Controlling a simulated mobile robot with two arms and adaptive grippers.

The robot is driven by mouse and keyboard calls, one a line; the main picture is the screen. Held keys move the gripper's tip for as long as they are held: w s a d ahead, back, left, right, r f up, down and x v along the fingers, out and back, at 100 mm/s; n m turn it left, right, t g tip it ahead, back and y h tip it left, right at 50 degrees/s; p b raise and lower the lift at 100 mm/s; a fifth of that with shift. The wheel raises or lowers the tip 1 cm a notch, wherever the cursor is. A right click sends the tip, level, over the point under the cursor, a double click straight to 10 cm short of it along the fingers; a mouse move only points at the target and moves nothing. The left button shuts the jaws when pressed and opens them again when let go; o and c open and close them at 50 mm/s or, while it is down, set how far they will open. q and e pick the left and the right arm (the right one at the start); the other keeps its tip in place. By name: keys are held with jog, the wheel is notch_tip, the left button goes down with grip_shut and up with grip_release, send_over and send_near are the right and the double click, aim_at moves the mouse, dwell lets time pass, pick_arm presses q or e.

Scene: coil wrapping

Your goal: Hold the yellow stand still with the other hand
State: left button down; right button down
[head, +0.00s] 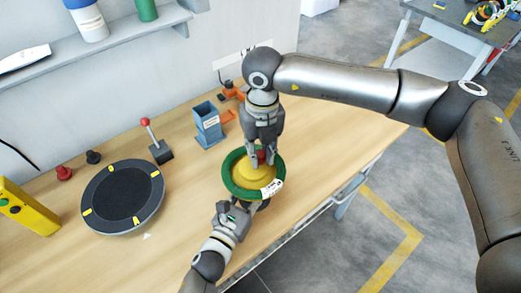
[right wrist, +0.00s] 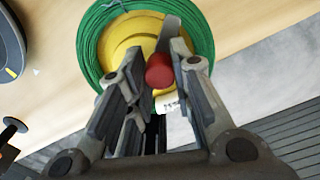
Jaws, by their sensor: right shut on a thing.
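The yellow stand (head: 257,176) is on the wooden table near its front edge, with a green coil (head: 228,180) around it. In the right wrist view the stand (right wrist: 122,42) and coil (right wrist: 88,45) fill the top. My right gripper (head: 264,152) comes down over the stand, shut on a red knob (right wrist: 160,71) on a grey crank arm. My left gripper (head: 234,213) is low at the coil's near left side. Its fingertips are close to the stand's lower part; whether they touch or are closed is unclear.
A black round turntable (head: 122,196) with yellow marks is at the left. A blue box (head: 208,126), a red-knobbed lever (head: 157,145) and an orange tool (head: 233,91) stand behind. A yellow control box (head: 27,208) is at far left. A shelf (head: 95,45) runs above.

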jog(key=n, duration=1.3)
jog(key=shift+w+n, duration=0.1)
jog(key=shift+n, duration=0.3)
jog(key=n, duration=1.3)
jog(key=shift+r+n, duration=0.1)
jog(key=shift+n, duration=0.2)
pick_arm(q)
jog(key=shift+f, duration=0.1)
pick_arm(e)
jog(key=shift+w, duration=0.1)
jog(key=c, duration=1.2)
grip_release()
jog(key=shift+c, duration=0.2)
